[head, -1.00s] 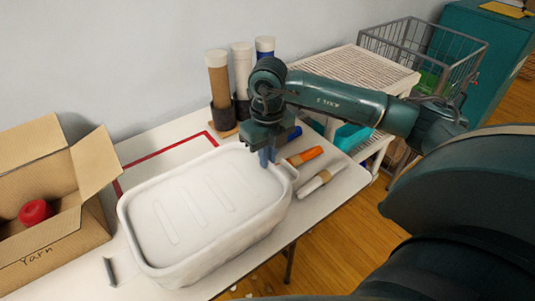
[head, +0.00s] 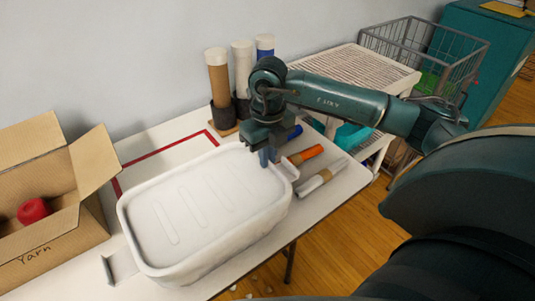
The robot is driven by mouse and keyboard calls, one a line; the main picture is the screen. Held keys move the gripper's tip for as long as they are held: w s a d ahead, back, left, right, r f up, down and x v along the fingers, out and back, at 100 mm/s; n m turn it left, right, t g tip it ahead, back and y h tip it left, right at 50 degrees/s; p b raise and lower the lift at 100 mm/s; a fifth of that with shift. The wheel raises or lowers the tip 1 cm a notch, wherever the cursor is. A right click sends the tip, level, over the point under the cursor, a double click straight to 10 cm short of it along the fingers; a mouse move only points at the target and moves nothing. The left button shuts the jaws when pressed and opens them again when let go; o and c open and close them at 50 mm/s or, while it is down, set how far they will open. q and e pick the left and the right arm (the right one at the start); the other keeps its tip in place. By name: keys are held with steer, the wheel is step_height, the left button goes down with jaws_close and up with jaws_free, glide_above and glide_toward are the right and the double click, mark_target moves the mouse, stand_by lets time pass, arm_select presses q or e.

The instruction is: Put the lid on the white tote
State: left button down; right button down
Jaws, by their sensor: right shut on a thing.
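The white tote (head: 235,243) stands on the table, long and rounded. A white ribbed panel, which looks like the lid (head: 198,208), covers its top inside a raised rim. I cannot tell whether it is fully seated. My right gripper (head: 268,161) points down at the far right end, its fingers shut on what looks like the lid's edge; the fingers hide the grip itself. My left gripper is not in view.
An open cardboard box marked Yarn (head: 50,245) with a red ball (head: 34,210) stands at left. Upright tubes (head: 218,80) stand behind my right gripper. An orange roll (head: 305,155) and a white roll (head: 322,178) lie right of the tote. Red tape (head: 165,149) marks the table.

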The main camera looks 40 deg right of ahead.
steer(key=c, duration=1.5)
jaws_free()
steer(key=shift+o, duration=0.2)
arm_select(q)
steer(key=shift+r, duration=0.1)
arm_select(e)
steer(key=shift+r, duration=0.2)
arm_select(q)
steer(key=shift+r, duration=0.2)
arm_select(e)
step_height(320, 180, up, 13)
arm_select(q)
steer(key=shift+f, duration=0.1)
arm_select(e)
steer(key=shift+d+f, duration=0.1)
steer(key=shift+f, duration=0.05)
